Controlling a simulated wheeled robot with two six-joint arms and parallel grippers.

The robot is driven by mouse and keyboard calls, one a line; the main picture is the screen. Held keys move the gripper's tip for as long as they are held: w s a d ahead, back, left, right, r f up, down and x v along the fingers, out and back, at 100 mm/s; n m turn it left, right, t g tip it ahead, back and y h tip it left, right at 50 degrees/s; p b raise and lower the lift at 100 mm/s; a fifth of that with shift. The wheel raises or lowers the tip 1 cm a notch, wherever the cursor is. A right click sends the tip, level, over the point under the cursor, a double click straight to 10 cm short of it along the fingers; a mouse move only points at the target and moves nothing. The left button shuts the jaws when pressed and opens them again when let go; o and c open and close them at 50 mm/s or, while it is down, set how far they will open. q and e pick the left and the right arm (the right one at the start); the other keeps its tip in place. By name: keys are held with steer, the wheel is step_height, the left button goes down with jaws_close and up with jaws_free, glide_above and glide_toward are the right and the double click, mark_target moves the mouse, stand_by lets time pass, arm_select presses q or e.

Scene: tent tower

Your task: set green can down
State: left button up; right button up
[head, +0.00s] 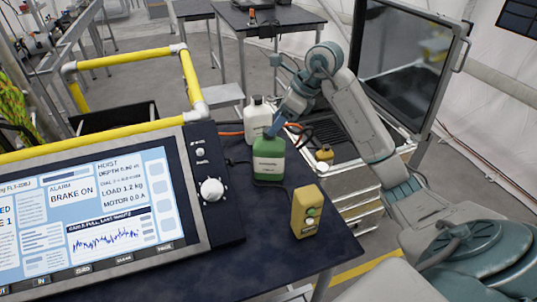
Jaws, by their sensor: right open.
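The green can (268,160) stands upright on the dark tabletop, right of the control panel, with a pale label on its front. My right gripper (278,122) is open at the top of the can, beside its neck. A blue-grey finger overlaps the can's top edge; whether it touches the can is unclear. The far side of the can and the other finger are hidden. My left gripper is out of view.
A white can (256,114) stands just behind the green one. A yellow button box (306,211) is in front, near the table's right edge. The control panel (100,210) fills the left. Bare tabletop (262,235) lies in front of the can.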

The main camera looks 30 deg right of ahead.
mark_target(268, 152)
steer(key=shift+w+a+f+p, duration=0.1)
steer(key=shift+a+f+p, duration=0.1)
steer(key=shift+p, duration=0.1)
steer(key=p+x, duration=0.2)
steer(key=x, duration=0.2)
steer(key=shift+f+p, duration=0.1)
steer(key=shift+p, duration=0.2)
steer(key=shift+f, duration=0.3)
jaws_close()
steer(key=shift+r, duration=0.1)
